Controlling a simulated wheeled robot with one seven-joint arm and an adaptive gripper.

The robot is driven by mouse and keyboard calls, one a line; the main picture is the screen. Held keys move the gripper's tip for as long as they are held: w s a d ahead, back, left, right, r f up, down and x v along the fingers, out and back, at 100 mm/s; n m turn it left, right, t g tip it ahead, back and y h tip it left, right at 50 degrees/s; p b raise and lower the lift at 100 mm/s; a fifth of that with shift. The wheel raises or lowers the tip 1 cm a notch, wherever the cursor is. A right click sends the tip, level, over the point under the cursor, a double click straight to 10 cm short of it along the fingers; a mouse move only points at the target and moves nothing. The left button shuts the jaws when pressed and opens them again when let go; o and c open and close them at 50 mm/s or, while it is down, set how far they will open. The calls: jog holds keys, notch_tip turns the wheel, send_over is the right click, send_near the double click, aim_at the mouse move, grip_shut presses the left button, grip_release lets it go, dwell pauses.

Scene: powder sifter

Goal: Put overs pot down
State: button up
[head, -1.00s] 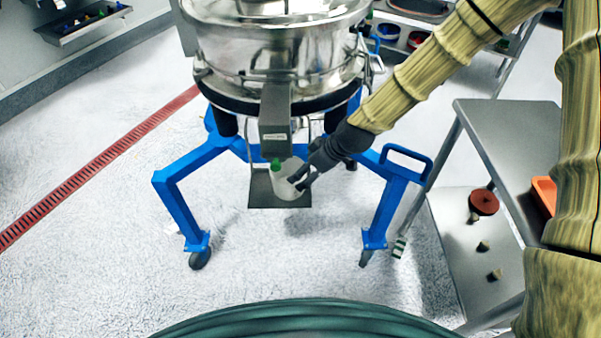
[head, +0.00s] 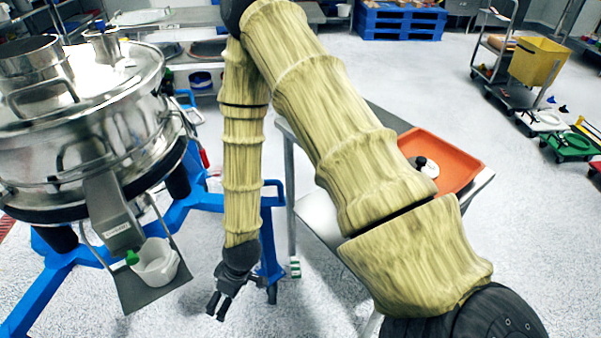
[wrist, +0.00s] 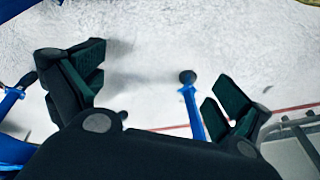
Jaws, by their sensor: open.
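The overs pot (head: 156,262) is a white pot standing on a small grey shelf (head: 150,297) below the sifter's spout (head: 112,222). A green piece (head: 132,257) shows at the pot's left rim. My gripper (head: 230,300) is to the right of the pot, apart from it, pointing down over the floor. In the wrist view my gripper (wrist: 165,90) has its two fingers spread wide, with only floor and a blue leg between them. The pot is not seen in the wrist view.
The steel sifter (head: 85,130) stands on a blue wheeled frame (head: 205,198) at the left. A steel table (head: 382,122) with an orange tray (head: 452,165) is behind my arm. A yellow tub (head: 538,62) on a cart stands at the far right. Open floor lies between.

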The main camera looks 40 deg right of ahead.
jog(key=s+d+f+m+g+h, duration=0.1)
jog(key=s+d+f+m, duration=0.2)
jog(key=s, duration=0.7)
jog(key=s+d+f+m+g+h, duration=0.1)
jog(key=s+d+f, duration=0.4)
jog(key=s, duration=0.5)
jog(key=shift+s+d+f+m+h, duration=0.3)
jog(key=shift+d+m+h, duration=0.2)
jog(key=shift+m, duration=0.4)
jog(key=shift+r, duration=0.1)
notch_tip(320, 180, up, 5)
jog(key=p, duration=0.5)
